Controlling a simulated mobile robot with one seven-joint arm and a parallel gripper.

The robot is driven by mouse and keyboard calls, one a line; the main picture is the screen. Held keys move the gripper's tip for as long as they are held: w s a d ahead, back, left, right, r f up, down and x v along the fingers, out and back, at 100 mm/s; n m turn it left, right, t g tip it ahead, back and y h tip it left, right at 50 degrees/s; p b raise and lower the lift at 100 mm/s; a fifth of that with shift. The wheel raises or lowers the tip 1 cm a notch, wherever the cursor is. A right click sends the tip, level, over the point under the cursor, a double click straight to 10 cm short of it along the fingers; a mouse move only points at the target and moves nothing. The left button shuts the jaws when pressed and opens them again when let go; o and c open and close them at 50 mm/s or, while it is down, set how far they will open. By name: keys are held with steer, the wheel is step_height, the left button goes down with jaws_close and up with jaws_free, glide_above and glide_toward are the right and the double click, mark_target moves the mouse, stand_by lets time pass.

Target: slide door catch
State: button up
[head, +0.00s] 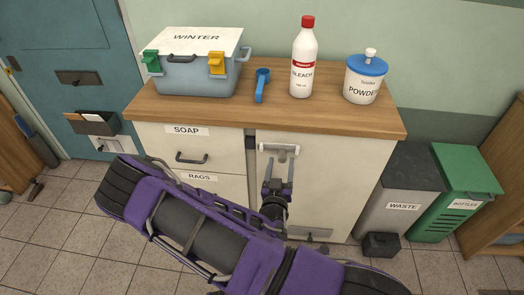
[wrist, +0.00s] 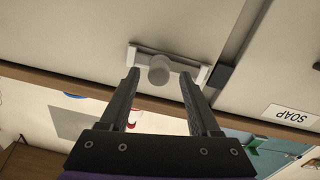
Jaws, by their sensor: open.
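The door catch (head: 280,149) is a pale horizontal bar near the top of the white cabinet door (head: 335,185). In the wrist view it shows as a light track (wrist: 203,73) with a round grey knob (wrist: 159,70) on it. My gripper (head: 281,168) is just in front of and slightly below the catch in the head view. It is open, with nothing held. In the wrist view its two dark fingers (wrist: 160,78) stand on either side of the knob, with gaps between. I cannot tell how deep the fingertips reach around the knob.
The wooden counter (head: 270,118) juts above the door. On it stand the WINTER box (head: 197,80), a blue scoop (head: 261,86), a bleach bottle (head: 303,70) and a powder jar (head: 364,82). The SOAP drawer (head: 190,144) is left; bins (head: 397,195) stand right.

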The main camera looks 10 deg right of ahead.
mark_target(281, 161)
steer(key=shift+v, duration=2.15)
steer(key=shift+w+a, duration=0.1)
